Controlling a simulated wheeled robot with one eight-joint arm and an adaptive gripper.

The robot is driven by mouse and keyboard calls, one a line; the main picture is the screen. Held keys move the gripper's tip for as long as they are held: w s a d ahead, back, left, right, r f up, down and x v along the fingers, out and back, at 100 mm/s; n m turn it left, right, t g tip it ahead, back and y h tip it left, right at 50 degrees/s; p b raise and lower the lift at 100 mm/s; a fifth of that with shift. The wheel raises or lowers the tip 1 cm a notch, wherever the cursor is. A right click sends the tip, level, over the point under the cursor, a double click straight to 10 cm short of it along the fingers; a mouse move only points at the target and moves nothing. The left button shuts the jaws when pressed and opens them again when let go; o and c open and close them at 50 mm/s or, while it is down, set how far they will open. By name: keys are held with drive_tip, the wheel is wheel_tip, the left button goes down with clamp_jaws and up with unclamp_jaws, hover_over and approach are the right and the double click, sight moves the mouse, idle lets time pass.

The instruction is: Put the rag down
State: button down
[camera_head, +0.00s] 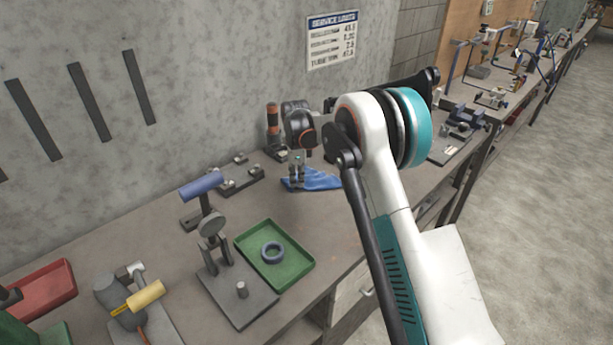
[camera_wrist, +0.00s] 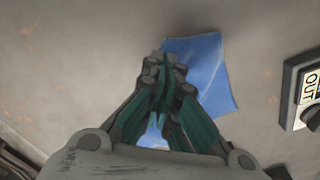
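The blue rag (camera_head: 320,180) is at the bench top, towards the back, below my gripper (camera_head: 296,180) in the head view. In the wrist view the rag (camera_wrist: 205,70) spreads out to the right of and beyond my fingertips (camera_wrist: 164,65), with a small patch of it showing between the fingers. My fingers are drawn together, and the rag seems pinched at their tips. The exact contact is hidden by the fingers. The rag's lower part looks to be on or very near the bench.
A green tray (camera_head: 300,265) with a dark ring (camera_head: 272,252) stands nearer on the bench. A blue-handled fixture (camera_head: 202,186) is left of the rag. A black block marked OUT (camera_wrist: 300,88) sits at the right in the wrist view. Bare bench lies around the rag.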

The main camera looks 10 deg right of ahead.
drive_tip(key=s+d+r+n+t+p, duration=0.1)
drive_tip(key=s+d+r+n, duration=0.15)
drive_tip(key=r, duration=0.45)
drive_tip(key=s+d+r+n, duration=0.1)
drive_tip(key=s+r, duration=0.2)
drive_tip(key=r, duration=0.4)
drive_tip(key=s+d+r+n+t+p, duration=0.1)
drive_tip(key=s+r, duration=0.2)
drive_tip(key=r, duration=0.4)
drive_tip(key=s+d+r+n+t+b, duration=0.1)
drive_tip(key=s+d+r+n, duration=0.15)
drive_tip(key=s, duration=0.35)
drive_tip(key=s+d+r+n+t, duration=0.1)
drive_tip(key=s+d+r+n, duration=0.15)
drive_tip(key=s, duration=0.25)
drive_tip(key=s+d+f+n+t, duration=0.1)
drive_tip(key=s+n, duration=0.1)
drive_tip(key=s, duration=0.6)
drive_tip(key=s+d+f+n+t+b, duration=0.1)
drive_tip(key=s+d+f+n, duration=0.1)
drive_tip(key=s, duration=0.6)
drive_tip(key=s+d+f+n+t+b, duration=0.1)
drive_tip(key=s+n, duration=0.3)
drive_tip(key=s, duration=0.4)
drive_tip(key=shift+s+d+f, duration=0.25)
drive_tip(key=shift+f, duration=0.4)
